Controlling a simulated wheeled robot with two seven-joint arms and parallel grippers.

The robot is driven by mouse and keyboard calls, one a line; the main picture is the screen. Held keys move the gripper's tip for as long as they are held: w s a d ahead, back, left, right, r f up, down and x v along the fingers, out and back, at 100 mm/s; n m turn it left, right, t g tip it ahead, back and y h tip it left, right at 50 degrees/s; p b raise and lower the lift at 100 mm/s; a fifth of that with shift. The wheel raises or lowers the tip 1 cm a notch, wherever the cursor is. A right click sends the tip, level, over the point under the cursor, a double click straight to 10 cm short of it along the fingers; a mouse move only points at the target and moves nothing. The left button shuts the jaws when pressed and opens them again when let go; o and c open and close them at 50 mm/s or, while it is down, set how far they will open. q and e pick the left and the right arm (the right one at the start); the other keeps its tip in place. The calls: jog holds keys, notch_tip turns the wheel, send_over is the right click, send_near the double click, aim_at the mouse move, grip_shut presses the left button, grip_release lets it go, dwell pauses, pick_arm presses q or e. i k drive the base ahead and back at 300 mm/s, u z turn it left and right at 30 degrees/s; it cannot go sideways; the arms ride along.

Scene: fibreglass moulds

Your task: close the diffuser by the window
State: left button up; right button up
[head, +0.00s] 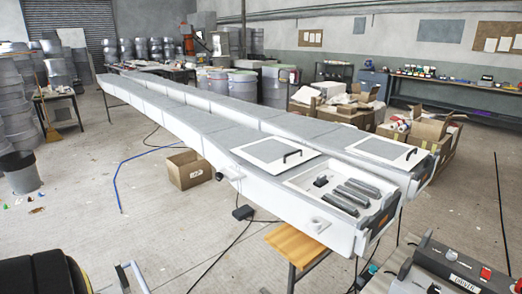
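I cannot make out a diffuser or a window in the head view. The nearest large things are two long pale grey moulds (215,125) running side by side from the front right to the far left. The nearer mould's end has an open compartment (300,185) holding several dark grey bars (355,193) and a small black block (321,181). A white panel with a black handle (268,153) lies flat beside that compartment. A similar white panel (385,151) lies on the farther mould. Neither of my grippers is in view.
A cardboard box (188,170) and black cables lie on the floor beside the moulds. A control box (455,275) is at the front right. Dark round shapes (40,274) fill the front left corner. Drums (273,85) and a workbench (450,90) stand behind. Open floor lies to the left.

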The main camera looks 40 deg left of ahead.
aim_at(275, 154)
jog(key=u, duration=1.35)
